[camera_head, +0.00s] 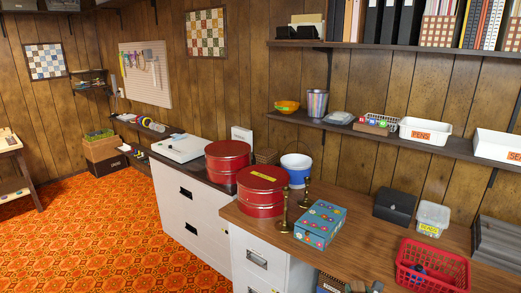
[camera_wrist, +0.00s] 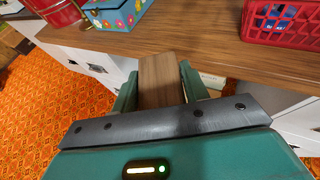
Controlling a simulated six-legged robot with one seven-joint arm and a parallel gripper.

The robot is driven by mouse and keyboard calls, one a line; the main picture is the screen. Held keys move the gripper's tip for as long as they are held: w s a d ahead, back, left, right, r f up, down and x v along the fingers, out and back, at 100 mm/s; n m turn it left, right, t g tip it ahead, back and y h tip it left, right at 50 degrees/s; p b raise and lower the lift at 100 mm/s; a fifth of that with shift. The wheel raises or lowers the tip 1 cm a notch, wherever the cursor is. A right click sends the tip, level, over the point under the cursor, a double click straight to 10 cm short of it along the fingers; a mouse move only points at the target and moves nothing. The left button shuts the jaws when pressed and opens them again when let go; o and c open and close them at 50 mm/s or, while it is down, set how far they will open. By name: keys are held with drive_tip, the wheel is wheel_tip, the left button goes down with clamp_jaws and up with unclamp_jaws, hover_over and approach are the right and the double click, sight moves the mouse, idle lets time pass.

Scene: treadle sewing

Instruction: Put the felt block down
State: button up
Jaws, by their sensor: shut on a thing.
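My gripper (camera_wrist: 158,74) shows in the wrist view, its two green fingers shut on a brown block with wood-like grain (camera_wrist: 158,86), which I take for the felt block. The block points away from me, and its far end overlaps the front edge of the wooden desktop (camera_wrist: 215,55). I cannot tell whether it touches the desktop or is above it. In the head view I cannot make out the block; small dark shapes at the bottom edge are unclear.
A flowered blue box (camera_head: 320,224), brass candlesticks (camera_head: 283,213), red tins (camera_head: 262,190) and a red basket (camera_head: 432,268) stand on the desktop (camera_head: 365,240). A black box (camera_head: 394,206) is at the back. Bare wood lies between flowered box and basket.

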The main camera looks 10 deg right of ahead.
drive_tip(key=w+a+f+n+y, duration=0.1)
drive_tip(key=w+a+f+y, duration=0.1)
drive_tip(key=a, duration=0.8)
drive_tip(key=w+a+f+n+y, duration=0.2)
drive_tip(key=a+f, duration=0.2)
drive_tip(key=a, duration=0.7)
drive_tip(key=shift+w+a+f+t, duration=0.25)
drive_tip(key=shift+a+f+t, duration=0.05)
drive_tip(key=shift+t, duration=0.1)
drive_tip(key=shift+d, duration=0.1)
